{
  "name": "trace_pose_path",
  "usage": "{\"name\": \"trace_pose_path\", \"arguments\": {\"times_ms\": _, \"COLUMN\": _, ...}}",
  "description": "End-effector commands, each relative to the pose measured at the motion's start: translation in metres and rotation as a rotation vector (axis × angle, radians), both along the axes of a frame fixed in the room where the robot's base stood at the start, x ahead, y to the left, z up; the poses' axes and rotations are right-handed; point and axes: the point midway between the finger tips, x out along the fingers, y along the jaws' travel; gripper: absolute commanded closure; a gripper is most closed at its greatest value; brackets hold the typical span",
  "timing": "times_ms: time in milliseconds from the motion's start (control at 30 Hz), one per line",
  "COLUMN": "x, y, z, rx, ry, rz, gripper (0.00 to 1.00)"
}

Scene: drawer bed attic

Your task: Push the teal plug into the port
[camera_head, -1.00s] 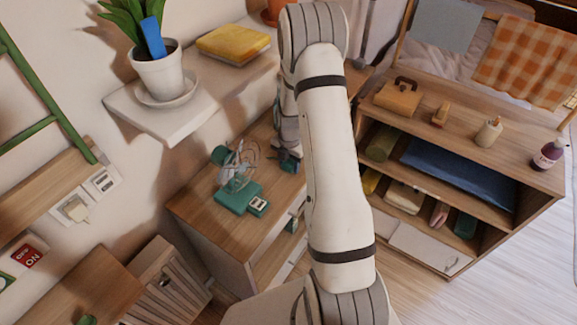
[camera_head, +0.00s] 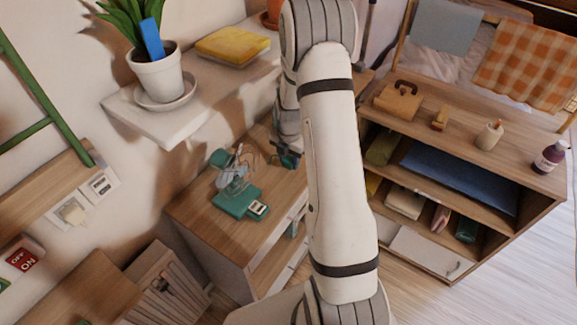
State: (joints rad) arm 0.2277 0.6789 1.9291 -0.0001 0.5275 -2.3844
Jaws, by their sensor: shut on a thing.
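My gripper (camera_head: 287,157) is small in the view, partly hidden behind my arm, above the right side of a wooden cabinet top. It is shut on a dark teal piece, seemingly the teal plug (camera_head: 288,162), of which only a little shows. A teal block (camera_head: 234,204) lies on the cabinet top, left of and nearer than my gripper. A pale socket face with dark openings (camera_head: 258,208), which looks like the port, is at its right end. The plug and this face are clearly apart.
A grey, wiry tangle (camera_head: 236,172) and a teal round piece (camera_head: 219,158) are behind the block. A white shelf (camera_head: 150,122) with a potted plant (camera_head: 157,80) overhangs at the left. A wooden shelf unit (camera_head: 470,125) stands at the right.

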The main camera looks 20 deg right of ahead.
Motion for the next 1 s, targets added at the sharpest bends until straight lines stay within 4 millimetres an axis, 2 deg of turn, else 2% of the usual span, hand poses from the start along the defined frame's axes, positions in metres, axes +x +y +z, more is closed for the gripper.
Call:
{"name": "trace_pose_path", "arguments": {"times_ms": 33, "x": -0.013, "y": 0.006, "z": -0.004, "rx": 0.001, "ry": 0.007, "rz": 0.002, "gripper": 0.82}}
{"name": "trace_pose_path", "arguments": {"times_ms": 167, "x": -0.040, "y": 0.018, "z": -0.004, "rx": 0.001, "ry": 0.007, "rz": 0.003, "gripper": 0.82}}
{"name": "trace_pose_path", "arguments": {"times_ms": 400, "x": -0.100, "y": 0.045, "z": -0.005, "rx": 0.001, "ry": 0.007, "rz": 0.004, "gripper": 0.82}}
{"name": "trace_pose_path", "arguments": {"times_ms": 600, "x": -0.140, "y": 0.063, "z": -0.004, "rx": 0.001, "ry": 0.006, "rz": 0.003, "gripper": 0.82}}
{"name": "trace_pose_path", "arguments": {"times_ms": 800, "x": -0.159, "y": 0.071, "z": -0.003, "rx": 0.001, "ry": 0.006, "rz": 0.001, "gripper": 0.82}}
{"name": "trace_pose_path", "arguments": {"times_ms": 1000, "x": -0.164, "y": 0.073, "z": -0.003, "rx": 0.001, "ry": 0.006, "rz": 0.001, "gripper": 0.82}}
